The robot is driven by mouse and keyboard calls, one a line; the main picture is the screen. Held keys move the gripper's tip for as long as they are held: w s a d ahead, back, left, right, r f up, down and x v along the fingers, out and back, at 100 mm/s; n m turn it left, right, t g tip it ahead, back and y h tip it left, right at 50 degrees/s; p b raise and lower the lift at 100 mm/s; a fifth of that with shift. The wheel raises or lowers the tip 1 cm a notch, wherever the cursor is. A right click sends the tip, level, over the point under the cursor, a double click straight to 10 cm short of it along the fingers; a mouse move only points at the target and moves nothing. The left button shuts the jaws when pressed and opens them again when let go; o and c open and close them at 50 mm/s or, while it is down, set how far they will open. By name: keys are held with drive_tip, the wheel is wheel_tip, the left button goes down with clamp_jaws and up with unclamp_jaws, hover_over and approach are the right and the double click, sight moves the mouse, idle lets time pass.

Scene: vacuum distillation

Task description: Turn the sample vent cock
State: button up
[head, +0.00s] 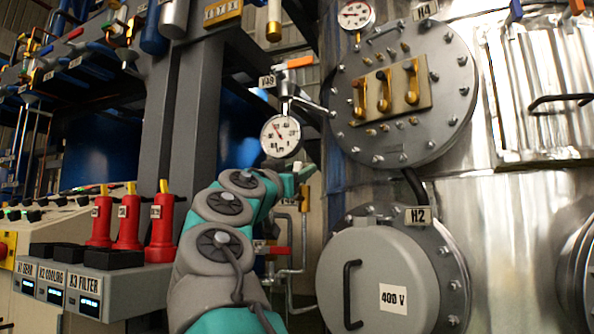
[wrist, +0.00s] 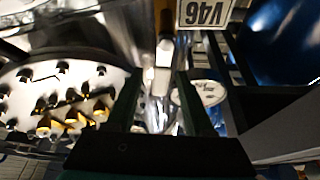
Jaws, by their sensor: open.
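A valve with an orange lever handle (head: 299,62) sits on thin pipework by the vessel, above a round gauge (head: 280,136). Its tag (head: 267,82) is small; the wrist view shows an upside-down tag reading V46 (wrist: 205,12). I cannot tell for sure which valve is the sample vent cock. My gripper (head: 304,172) is just below and right of the gauge in the head view, mostly hidden by my arm. In the wrist view my gripper (wrist: 158,95) has its two dark fingers apart, with pale metal parts showing between them, apparently beyond the fingertips.
The large steel vessel with a bolted flange (head: 445,95) and an H2 hatch (head: 375,285) stands right. A grey column (head: 185,120) rises left. Another red-handled valve (head: 277,250) is lower, behind my arm. Red plugs (head: 130,230) stand on the control panel.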

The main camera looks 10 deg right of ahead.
clamp_jaws()
idle(1.3)
